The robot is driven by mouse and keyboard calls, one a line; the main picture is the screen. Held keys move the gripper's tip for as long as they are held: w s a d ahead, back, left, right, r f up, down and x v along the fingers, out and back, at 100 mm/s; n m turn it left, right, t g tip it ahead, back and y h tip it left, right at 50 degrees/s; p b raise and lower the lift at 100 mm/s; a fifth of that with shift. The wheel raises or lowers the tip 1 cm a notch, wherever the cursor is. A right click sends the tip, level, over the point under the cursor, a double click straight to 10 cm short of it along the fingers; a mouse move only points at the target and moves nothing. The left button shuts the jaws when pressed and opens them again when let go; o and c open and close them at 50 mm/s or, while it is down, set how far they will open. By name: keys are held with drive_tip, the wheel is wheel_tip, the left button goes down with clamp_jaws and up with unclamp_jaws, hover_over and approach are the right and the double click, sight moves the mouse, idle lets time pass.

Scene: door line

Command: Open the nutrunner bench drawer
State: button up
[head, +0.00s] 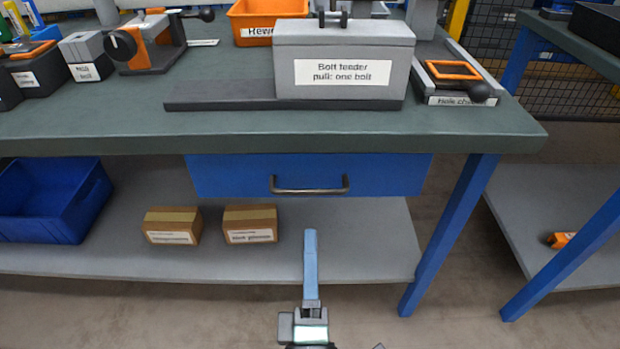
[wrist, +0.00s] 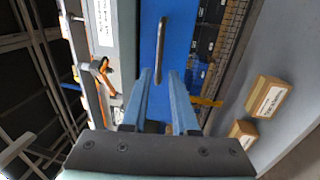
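The blue drawer front (head: 230,175) sits under the right part of the bench top and looks shut. Its dark bar handle (head: 309,190) runs level across the middle. In the wrist view the drawer front (wrist: 178,45) is turned on its side and the handle (wrist: 162,45) runs upright. My gripper (head: 310,233) is in front of the drawer, below the handle in the head picture and apart from it. In the wrist view my gripper (wrist: 160,74) has its two blue fingers apart, with nothing held. The handle's near end shows in line with the gap between the fingertips.
The bench top (head: 100,135) overhangs the drawer and carries a grey bolt feeder (head: 343,60). A lower shelf (head: 340,240) holds two cardboard boxes (head: 250,224) and a blue bin (head: 50,200). A blue bench leg (head: 447,235) stands right of the drawer.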

sight(310, 190)
drive_tip(key=w, duration=0.3)
drive_tip(key=w+r+p, duration=0.1)
drive_tip(key=w, duration=0.2)
drive_tip(key=w+r+p, duration=0.1)
drive_tip(key=w, duration=0.3)
drive_tip(key=shift+w, duration=0.1)
clamp_jaws()
idle(1.2)
